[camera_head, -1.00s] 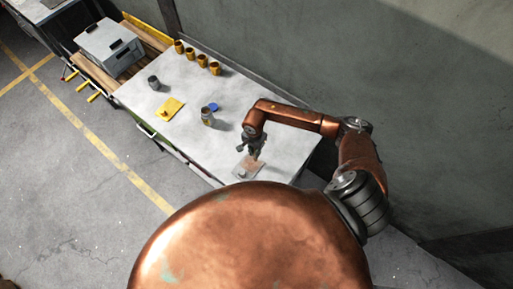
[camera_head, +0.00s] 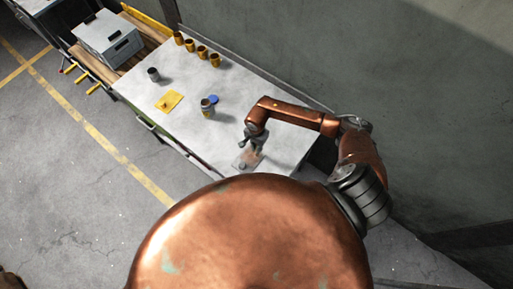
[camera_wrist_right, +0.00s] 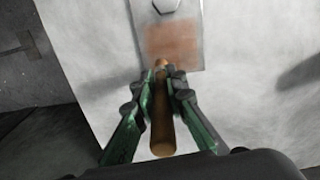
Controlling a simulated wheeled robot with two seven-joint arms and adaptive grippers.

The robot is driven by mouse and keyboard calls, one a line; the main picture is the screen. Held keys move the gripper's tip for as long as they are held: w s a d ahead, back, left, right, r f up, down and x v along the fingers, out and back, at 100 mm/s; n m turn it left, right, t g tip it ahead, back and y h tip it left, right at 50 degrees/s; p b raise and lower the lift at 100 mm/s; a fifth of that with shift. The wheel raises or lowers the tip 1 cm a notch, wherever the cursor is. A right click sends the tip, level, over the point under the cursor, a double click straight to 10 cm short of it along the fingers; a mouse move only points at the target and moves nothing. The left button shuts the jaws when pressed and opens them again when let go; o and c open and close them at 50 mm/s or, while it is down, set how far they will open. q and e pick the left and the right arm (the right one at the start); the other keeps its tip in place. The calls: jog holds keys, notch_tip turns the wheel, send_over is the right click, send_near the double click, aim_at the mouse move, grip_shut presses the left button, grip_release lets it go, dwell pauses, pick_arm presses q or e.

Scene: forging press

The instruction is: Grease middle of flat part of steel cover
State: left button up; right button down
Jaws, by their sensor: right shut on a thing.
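The steel cover (camera_wrist_right: 190,9) is a grey flat plate lying on the table, with a hexagonal raised part (camera_wrist_right: 166,5) at its far end in the wrist view. A brownish rectangular patch (camera_wrist_right: 172,40) covers much of its flat part. The cover also shows in the head view (camera_head: 241,163), partly behind my gripper. My right gripper (camera_wrist_right: 160,95) is shut on a brown wooden-looking round handle (camera_wrist_right: 161,135). The handle's far end is at the patch's near edge in the picture; I cannot tell whether it touches. My left gripper is out of view.
On the table (camera_head: 190,125) stand an open can (camera_head: 207,108) beside a blue lid (camera_head: 212,99), a yellow piece (camera_head: 169,101), a dark cup (camera_head: 153,74) and several yellow cups (camera_head: 202,52). A grey box (camera_head: 108,42) stands beyond. A wall runs behind.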

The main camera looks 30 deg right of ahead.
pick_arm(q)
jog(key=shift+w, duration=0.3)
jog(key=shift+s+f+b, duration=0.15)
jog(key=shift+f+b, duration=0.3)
pick_arm(e)
jog(key=shift+f, duration=0.45)
jog(key=shift+a, duration=0.1)
jog(key=shift+s+a+r, duration=0.1)
jog(key=shift+s+a, duration=0.05)
jog(key=shift+a, duration=0.15)
jog(key=shift+w+d+b, duration=0.3)
jog(key=shift+d+b, duration=0.45)
jog(key=shift+d, duration=0.05)
jog(key=shift+s+a, duration=0.3)
jog(key=shift+a, duration=0.5)
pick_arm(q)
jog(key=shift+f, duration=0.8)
pick_arm(e)
jog(key=shift+d, duration=0.1)
